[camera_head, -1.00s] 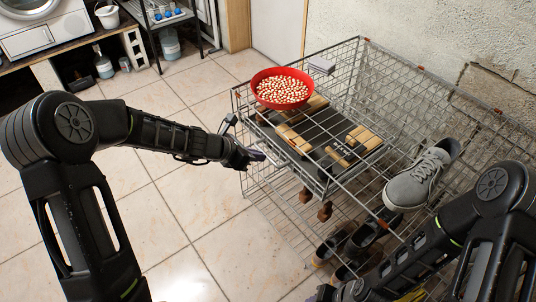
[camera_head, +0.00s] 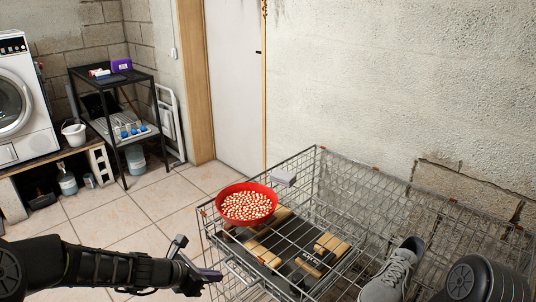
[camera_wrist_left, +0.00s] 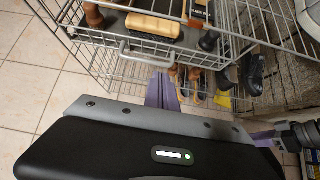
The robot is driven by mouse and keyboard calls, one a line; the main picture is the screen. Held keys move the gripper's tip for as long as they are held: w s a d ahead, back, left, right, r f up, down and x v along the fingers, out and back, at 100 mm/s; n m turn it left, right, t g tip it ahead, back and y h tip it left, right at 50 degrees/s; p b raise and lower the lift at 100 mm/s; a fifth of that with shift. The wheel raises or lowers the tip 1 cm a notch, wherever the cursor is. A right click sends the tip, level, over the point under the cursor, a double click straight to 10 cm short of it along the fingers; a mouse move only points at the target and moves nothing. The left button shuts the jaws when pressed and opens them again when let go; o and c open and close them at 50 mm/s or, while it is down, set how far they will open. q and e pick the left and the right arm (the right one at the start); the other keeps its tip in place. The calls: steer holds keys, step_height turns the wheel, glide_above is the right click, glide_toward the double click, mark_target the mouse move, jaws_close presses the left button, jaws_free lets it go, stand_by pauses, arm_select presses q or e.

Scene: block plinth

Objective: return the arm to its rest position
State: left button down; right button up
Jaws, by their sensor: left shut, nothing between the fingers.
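My left arm comes in at the lower left of the head view. Its gripper (camera_head: 212,274) is shut and empty, beside the left front side of the wire rack (camera_head: 318,160). In the left wrist view, the closed purple-grey fingers (camera_wrist_left: 162,92) point toward the rack's lower part, with a metal handle (camera_wrist_left: 148,55) just beyond them. Whether they touch the rack I cannot tell. Part of my right arm (camera_head: 487,278) shows at the lower right of the head view; its gripper is out of that picture.
A red bowl of pale round pieces (camera_head: 247,204) and a grey sneaker (camera_head: 392,277) are on the rack. Wooden-handled items (camera_head: 331,245) lie inside it. A black shelf (camera_head: 113,76) and washing machine (camera_head: 20,100) stand at the back left. Tiled floor (camera_head: 150,205) is open between.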

arm_select(q)
steer(key=s+a+f+m+g+y, duration=0.1)
steer(key=s+a+f+m+y, duration=0.2)
steer(key=f+m, duration=0.4)
steer(key=s+d+f+m+g, duration=0.2)
steer(key=s+d+f+m, duration=0.3)
steer(key=s+f+m, duration=0.25)
steer(key=s+d+f+m+g, duration=0.1)
steer(key=s+d+f+m, duration=0.3)
steer(key=s+f+m, duration=0.3)
steer(key=s+d+f+m+g+h, duration=0.15)
steer(key=s+d+m, duration=0.35)
steer(key=s, duration=0.6)
step_height(320, 180, up, 12)
steer(key=d+p, duration=0.1)
steer(key=p, duration=1.1)
steer(key=shift+f+n+g+p, duration=0.15)
steer(key=shift+n+g+p, duration=0.2)
steer(key=shift+g, duration=0.1)
steer(key=shift+d, duration=0.1)
